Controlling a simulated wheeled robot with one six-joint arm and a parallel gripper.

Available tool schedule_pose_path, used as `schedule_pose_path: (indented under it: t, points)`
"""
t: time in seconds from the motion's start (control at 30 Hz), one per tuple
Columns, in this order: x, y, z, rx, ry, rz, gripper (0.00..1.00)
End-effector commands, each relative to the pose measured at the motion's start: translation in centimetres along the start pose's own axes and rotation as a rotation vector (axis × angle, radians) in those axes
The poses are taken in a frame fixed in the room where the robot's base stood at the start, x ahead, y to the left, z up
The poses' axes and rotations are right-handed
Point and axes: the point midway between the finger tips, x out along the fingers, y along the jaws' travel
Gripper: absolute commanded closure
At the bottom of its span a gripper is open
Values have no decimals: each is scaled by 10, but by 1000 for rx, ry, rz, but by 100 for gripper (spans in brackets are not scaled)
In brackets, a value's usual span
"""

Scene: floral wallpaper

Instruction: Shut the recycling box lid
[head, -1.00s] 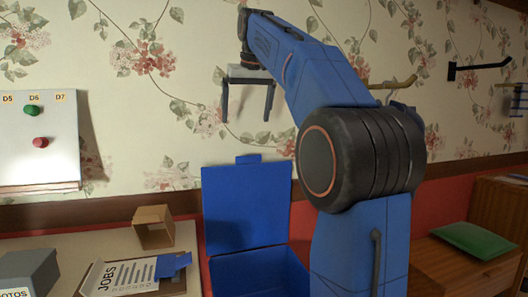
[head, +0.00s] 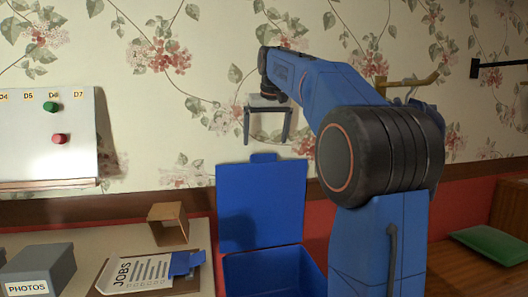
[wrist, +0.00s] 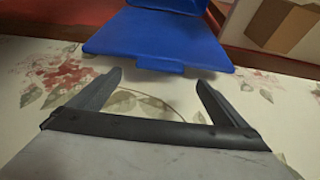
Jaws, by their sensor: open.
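The recycling box (head: 270,272) is blue and stands at the bottom middle of the head view, its lower part cut off by the frame. Its blue lid (head: 262,206) stands upright at the back, raised open, with a small tab on its top edge. My gripper (head: 267,140) is open and empty, fingers pointing down, in front of the wallpaper and above the lid's top edge. In the wrist view the lid (wrist: 160,45) with its tab lies beyond the fingertips of my gripper (wrist: 160,80), apart from them.
Left of the box a table (head: 100,247) holds a clipboard with a JOBS sheet (head: 145,270), a small open wooden box (head: 168,225) and a grey PHOTOS box (head: 40,270). A whiteboard (head: 45,140) hangs above. A green cushion (head: 492,244) lies at right. Wall hooks (head: 495,65) stick out upper right.

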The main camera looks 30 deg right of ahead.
Motion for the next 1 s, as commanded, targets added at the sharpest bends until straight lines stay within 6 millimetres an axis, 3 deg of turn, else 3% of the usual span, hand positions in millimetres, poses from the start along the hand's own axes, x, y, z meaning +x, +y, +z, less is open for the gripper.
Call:
schedule_pose_path:
  t: [0.2,0.4,0.8,1.0]
  points:
    - [36,0,1,0,-3,0,3]
    - [56,0,0,0,-1,0,3]
    - [61,0,0,0,0,0,3]
    - [61,0,0,0,0,0,51]
